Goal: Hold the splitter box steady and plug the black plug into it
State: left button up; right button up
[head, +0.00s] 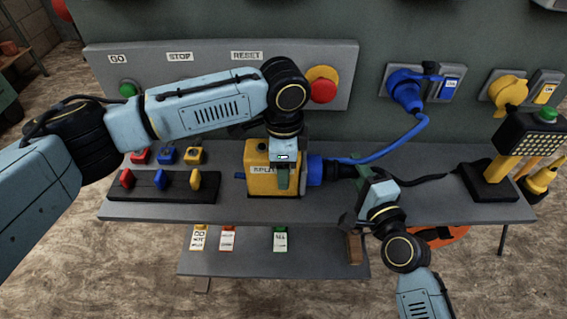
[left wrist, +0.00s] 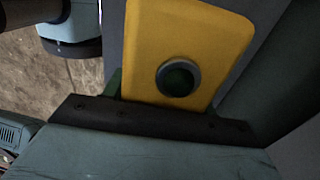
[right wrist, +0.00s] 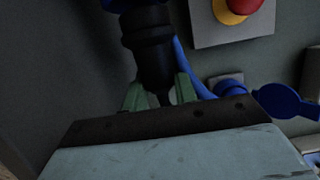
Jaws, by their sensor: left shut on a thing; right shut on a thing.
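The yellow splitter box (head: 262,184) stands on the grey shelf, with a blue socket (head: 314,170) on its right side. My left gripper (head: 283,178) is shut on the box from above; the left wrist view shows the box's yellow face (left wrist: 190,35) close up.
A blue cable (head: 395,146) runs from a wall plug (head: 405,90) towards the box. A black cable (head: 425,180) leads right to a lamp stand (head: 490,187). Coloured switches (head: 160,180) stand left of the box. A red emergency button (head: 323,91) is on the panel behind.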

pick_arm(q)
jog(key=shift+r, duration=0.1)
pick_arm(e)
jog(key=shift+a, duration=0.2)
jog(key=shift+a, duration=0.3)
jog(key=shift+a, duration=0.6)
jog(key=o, duration=1.1)
jog(key=shift+w+d, duration=0.15)
jog(key=shift+d, duration=4.35)
pick_arm(q)
jog(key=o, duration=1.5)
